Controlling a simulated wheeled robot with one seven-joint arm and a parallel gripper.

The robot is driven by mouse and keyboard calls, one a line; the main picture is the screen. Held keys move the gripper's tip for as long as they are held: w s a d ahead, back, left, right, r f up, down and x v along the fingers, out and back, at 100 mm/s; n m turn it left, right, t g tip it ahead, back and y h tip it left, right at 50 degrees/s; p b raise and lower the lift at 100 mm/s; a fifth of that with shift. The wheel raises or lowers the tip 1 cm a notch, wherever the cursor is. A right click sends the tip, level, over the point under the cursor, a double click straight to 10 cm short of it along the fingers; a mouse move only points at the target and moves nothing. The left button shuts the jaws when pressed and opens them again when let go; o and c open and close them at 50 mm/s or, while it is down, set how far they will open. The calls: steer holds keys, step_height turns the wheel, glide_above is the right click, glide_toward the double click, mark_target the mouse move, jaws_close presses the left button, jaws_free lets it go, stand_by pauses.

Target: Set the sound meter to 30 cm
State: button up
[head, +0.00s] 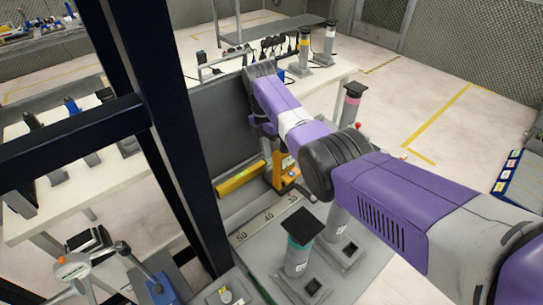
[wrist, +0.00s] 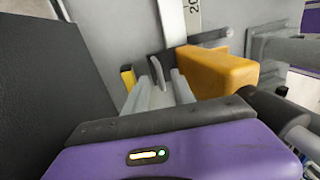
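The orange body (head: 283,172), which I take to be the sound meter, stands by the dark panel in the head view, partly covered by my arm. In the wrist view the orange block (wrist: 215,72) is just right of my gripper (wrist: 158,85). The gripper's grey fingers are apart, with a thin upright grey tab (wrist: 157,72) between them. Whether they touch the tab is unclear. In the wrist view the strip (wrist: 180,18) shows 20.
A yellow bar (head: 240,180) lies left of the orange body. The dark foam panel (head: 222,115) stands close behind it. A teal-banded post (head: 299,242) stands in front. A dark frame post (head: 165,130) rises at left. Open floor (head: 420,110) lies at right.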

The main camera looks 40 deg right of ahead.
step_height(320, 180, up, 7)
steer(key=w, duration=0.1)
steer(key=shift+w+b, duration=0.15)
steer(key=shift+b, duration=0.3)
steer(key=shift+f, duration=0.1)
